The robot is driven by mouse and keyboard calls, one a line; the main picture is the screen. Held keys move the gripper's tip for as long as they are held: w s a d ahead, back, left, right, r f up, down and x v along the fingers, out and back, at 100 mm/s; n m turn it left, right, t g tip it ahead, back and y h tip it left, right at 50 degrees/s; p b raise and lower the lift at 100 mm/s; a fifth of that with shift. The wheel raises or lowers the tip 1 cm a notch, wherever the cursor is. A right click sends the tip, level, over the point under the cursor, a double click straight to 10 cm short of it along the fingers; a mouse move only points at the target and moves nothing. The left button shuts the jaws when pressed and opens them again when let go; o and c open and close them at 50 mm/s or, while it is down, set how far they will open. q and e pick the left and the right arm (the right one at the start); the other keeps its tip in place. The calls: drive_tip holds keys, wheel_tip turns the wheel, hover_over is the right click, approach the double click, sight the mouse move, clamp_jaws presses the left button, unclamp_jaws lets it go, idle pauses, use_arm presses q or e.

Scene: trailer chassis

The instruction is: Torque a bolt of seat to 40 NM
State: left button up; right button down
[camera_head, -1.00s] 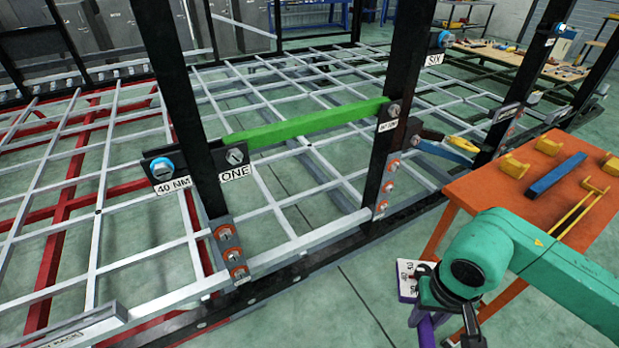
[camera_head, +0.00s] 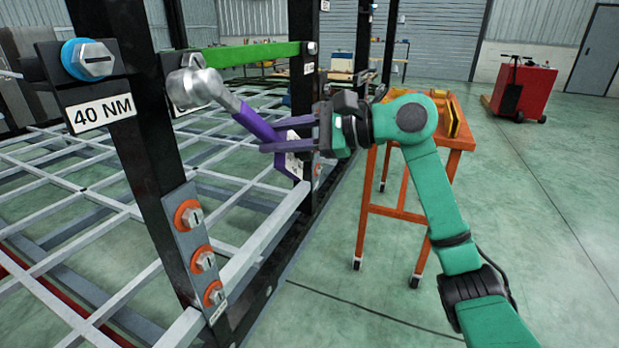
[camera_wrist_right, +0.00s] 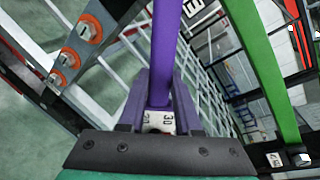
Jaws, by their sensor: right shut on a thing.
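A bolt with a blue washer (camera_head: 88,60) sits on the black post (camera_head: 120,110) at the left, above a white "40 NM" label (camera_head: 101,113). My right gripper (camera_head: 270,134) is shut on a purple torque wrench (camera_head: 255,122), held right of the post. The wrench's silver head (camera_head: 196,85) points left, in front of a label mostly hidden behind it. I cannot tell whether the head touches a bolt. In the right wrist view, the purple handle (camera_wrist_right: 165,50) runs up between the fingers, with a "30" scale mark (camera_wrist_right: 165,119) at its base. My left gripper is not in view.
Several orange-washer bolts (camera_head: 204,259) line a bracket low on the post. A green bar (camera_head: 240,54) spans to a second post. White frame rails (camera_head: 240,250) lie below. An orange table (camera_head: 400,213) and red cart (camera_head: 523,90) stand beyond. The right floor is clear.

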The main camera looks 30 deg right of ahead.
drive_tip(key=shift+d+r+m+t+b, duration=0.6)
drive_tip(key=shift+d+t+b, duration=1.25)
drive_tip(key=shift+d, duration=1.3)
drive_tip(key=shift+g, duration=0.25)
drive_tip(key=p+x, duration=0.2)
drive_tip(key=x, duration=0.3)
drive_tip(key=shift+s+a+r, duration=0.1)
drive_tip(key=shift+s+r, duration=0.05)
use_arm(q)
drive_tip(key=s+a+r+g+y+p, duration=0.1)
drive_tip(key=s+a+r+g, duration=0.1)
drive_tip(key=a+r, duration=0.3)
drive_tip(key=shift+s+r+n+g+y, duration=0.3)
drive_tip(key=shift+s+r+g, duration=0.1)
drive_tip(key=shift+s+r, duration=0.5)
use_arm(e)
drive_tip(key=shift+w+a, duration=0.45)
drive_tip(key=shift+w, duration=0.1)
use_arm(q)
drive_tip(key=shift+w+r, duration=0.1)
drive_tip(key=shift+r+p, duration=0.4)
use_arm(e)
drive_tip(key=shift+x, duration=0.75)
drive_tip(key=c, duration=1.5)
unclamp_jaws()
clamp_jaws()
